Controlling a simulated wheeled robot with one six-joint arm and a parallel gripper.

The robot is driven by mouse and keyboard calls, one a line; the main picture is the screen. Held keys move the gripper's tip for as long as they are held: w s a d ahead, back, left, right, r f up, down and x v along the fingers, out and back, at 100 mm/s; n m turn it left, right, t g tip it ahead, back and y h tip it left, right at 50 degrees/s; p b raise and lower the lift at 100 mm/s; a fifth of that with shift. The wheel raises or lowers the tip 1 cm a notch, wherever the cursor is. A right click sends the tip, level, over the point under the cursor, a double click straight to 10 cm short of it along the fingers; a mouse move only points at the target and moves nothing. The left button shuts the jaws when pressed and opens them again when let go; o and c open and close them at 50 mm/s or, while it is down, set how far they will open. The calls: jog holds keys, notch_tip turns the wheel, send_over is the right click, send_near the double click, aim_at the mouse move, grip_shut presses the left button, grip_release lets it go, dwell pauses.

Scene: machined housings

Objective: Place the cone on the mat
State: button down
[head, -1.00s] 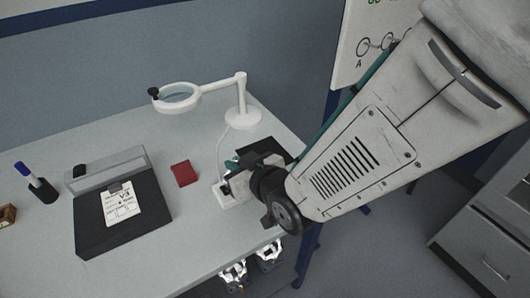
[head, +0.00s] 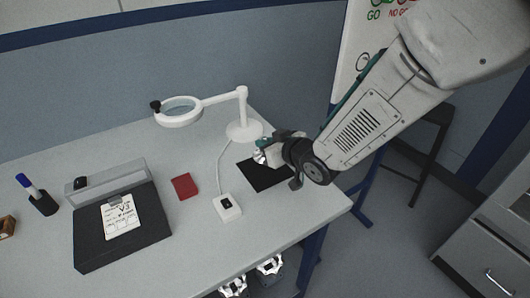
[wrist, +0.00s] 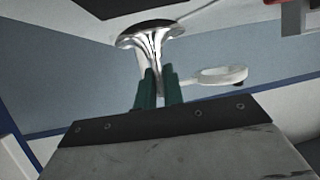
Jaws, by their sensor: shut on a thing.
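My gripper (wrist: 158,88) has green fingers and is shut on the cone (wrist: 152,38), a shiny metal piece with a flared end facing away from the fingers. In the head view the cone is a small silvery shape (head: 260,156), partly hidden by the gripper, at the far edge of the black mat (head: 266,182). The mat lies flat on the bench near its right end. Whether the cone touches the mat cannot be told. A dark surface shows beyond the cone at the top of the wrist view.
A white magnifier lamp (head: 243,128) stands just behind the mat. A white switch box (head: 227,207) with a cable and a red pad (head: 185,186) lie to the left. A black case with a label (head: 124,228) and a pen holder (head: 43,203) are farther left.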

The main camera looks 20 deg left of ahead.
jog(key=shift+f, duration=1.7)
jog(key=shift+f, duration=0.1)
jog(key=c, duration=1.5)
grip_release()
jog(key=v, duration=1.2)
